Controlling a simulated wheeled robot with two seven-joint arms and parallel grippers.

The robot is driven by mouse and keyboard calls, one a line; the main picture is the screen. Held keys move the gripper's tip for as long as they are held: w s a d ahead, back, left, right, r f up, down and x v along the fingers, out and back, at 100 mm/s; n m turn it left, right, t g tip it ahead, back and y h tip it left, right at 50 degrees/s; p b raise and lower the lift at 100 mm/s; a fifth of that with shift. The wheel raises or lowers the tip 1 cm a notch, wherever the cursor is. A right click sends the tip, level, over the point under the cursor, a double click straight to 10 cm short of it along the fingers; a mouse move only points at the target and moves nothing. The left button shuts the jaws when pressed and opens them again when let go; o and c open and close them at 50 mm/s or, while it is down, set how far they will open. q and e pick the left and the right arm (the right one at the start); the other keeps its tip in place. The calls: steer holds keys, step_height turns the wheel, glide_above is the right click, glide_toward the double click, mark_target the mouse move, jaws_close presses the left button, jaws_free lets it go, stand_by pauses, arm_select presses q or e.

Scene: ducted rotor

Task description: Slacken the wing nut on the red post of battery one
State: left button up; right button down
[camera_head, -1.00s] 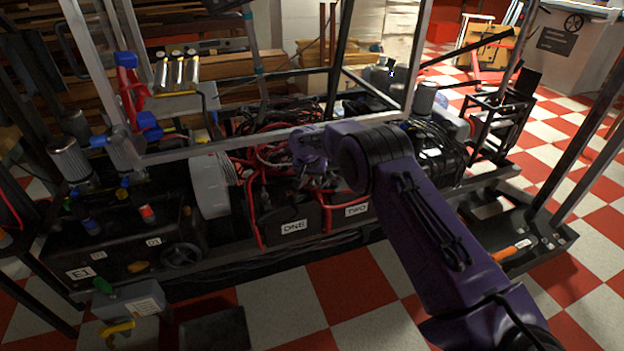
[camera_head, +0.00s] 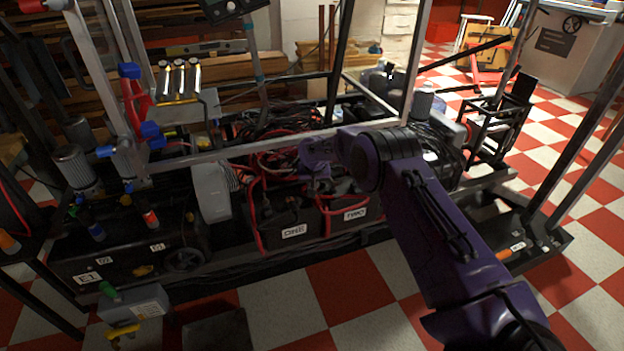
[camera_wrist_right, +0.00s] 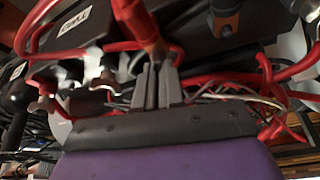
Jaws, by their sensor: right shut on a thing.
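Battery one (camera_head: 275,236), a black box labelled ONE, sits in the frame's lower tray, left of battery two (camera_head: 362,203). My right gripper (camera_head: 318,172) reaches over the batteries from the right. In the right wrist view the gripper (camera_wrist_right: 157,88) has its grey fingers close together at the end of a thick red cable (camera_wrist_right: 140,25), shut on a small part, which I take as the wing nut; the fingers hide most of it. Two other metal wing nuts (camera_wrist_right: 105,82) (camera_wrist_right: 43,103) show to the left, apart from the fingers. My left gripper is not in view.
Red cables (camera_head: 275,160) loop behind the batteries. A grey frame bar (camera_head: 240,148) crosses just above. A grey finned unit (camera_head: 211,190) stands left of battery one. The checkered floor (camera_head: 330,290) in front is mostly clear.

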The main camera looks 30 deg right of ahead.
steer(key=shift+s+d+n+y+p, duration=0.15)
steer(key=shift+n+y+p, duration=0.25)
steer(key=shift+n, duration=0.8)
steer(key=shift+d+f+n+y+b, duration=0.1)
steer(key=shift+n+y+b, duration=0.4)
steer(key=shift+n, duration=1)
steer(key=c, duration=1.2)
jaws_free()
steer(key=shift+c, duration=0.2)
steer(key=p+v, duration=0.3)
steer(key=v, duration=0.7)
steer(key=shift+s+d+r, duration=0.2)
steer(key=shift+s, duration=0.05)
